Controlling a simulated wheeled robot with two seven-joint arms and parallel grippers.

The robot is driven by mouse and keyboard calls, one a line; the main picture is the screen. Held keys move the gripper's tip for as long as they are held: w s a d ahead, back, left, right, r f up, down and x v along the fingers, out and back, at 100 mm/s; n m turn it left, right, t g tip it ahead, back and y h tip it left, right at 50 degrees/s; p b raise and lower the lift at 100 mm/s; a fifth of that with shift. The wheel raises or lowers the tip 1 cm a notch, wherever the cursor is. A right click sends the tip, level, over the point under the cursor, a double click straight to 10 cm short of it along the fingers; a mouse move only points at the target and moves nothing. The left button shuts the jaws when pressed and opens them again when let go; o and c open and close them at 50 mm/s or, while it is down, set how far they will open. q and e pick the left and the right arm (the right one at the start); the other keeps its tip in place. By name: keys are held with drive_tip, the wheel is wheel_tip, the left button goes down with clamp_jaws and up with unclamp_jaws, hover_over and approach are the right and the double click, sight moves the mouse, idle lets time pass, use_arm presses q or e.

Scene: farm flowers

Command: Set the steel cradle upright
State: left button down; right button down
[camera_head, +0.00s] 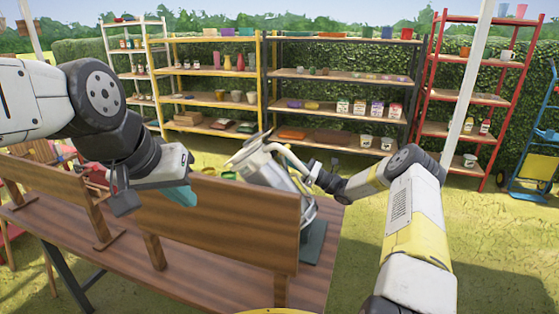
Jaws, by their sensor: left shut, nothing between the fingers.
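The steel cradle, as far as I can tell, is the silvery object (268,168) behind the right-hand wooden board, tilted to the left. Its lower part is mostly hidden by the board; a curved metal rim shows at the board's right edge. My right gripper (312,176) is at the upper right of the cradle, by its pale bent tube. Its fingers are too small and overlapped to show whether they hold it. My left gripper (150,190) is shut and empty above the table, left of the cradle. A teal piece (183,195) shows just beside it.
Two upright wooden boards, the left (55,190) and the right (225,225), stand on the brown table (110,265) and block the view behind them. A dark green flat piece (315,243) lies at the table's right end. Stocked shelves (335,80) and a hedge stand behind.

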drive_tip(key=s+d+t+y, duration=0.1)
drive_tip(key=s+d+y, duration=0.1)
drive_tip(key=d, duration=0.4)
drive_tip(key=shift+s+d+y, duration=0.2)
drive_tip(key=shift+s+y, duration=0.15)
drive_tip(key=shift+y, duration=0.25)
drive_tip(key=shift+d+f, duration=0.1)
drive_tip(key=shift+f, duration=0.05)
idle(0.6)
drive_tip(key=v, duration=0.8)
idle(0.3)
